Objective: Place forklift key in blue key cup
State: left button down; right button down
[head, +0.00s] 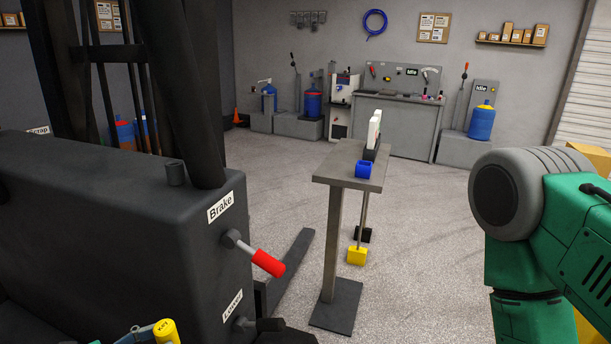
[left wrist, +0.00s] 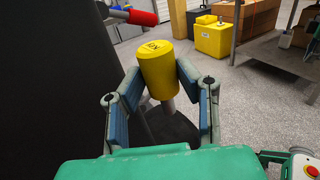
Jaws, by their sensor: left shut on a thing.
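The forklift key is a yellow cylinder with dark lettering and a grey shaft; it shows in the left wrist view (left wrist: 158,62) and at the bottom edge of the head view (head: 165,331). My left gripper (left wrist: 158,82) is shut on the key, with one finger on each side. Dark surfaces lie behind the shaft; I cannot tell whether its end touches them. The blue key cup (head: 364,169) stands on the grey top of a stand (head: 345,160), well apart from the key. My right arm shows at the right, but its gripper is out of frame.
The dark forklift body (head: 110,220) fills the left, with a red-handled brake lever (head: 268,263) sticking out to the right. A white panel (head: 374,130) stands behind the cup.

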aim_at(363, 174)
jog(key=i+l, duration=0.1)
jog(key=l, duration=0.3)
jog(key=i+l, duration=0.15)
jog(key=l, duration=0.2)
jog(key=i+l+z, duration=0.1)
jog(key=l, duration=0.3)
jog(key=i+l, duration=0.15)
jog(key=l, duration=0.2)
jog(key=i+l, duration=0.1)
jog(key=l, duration=0.25)
jog(key=i+l+z, duration=0.1)
jog(key=l, duration=0.3)
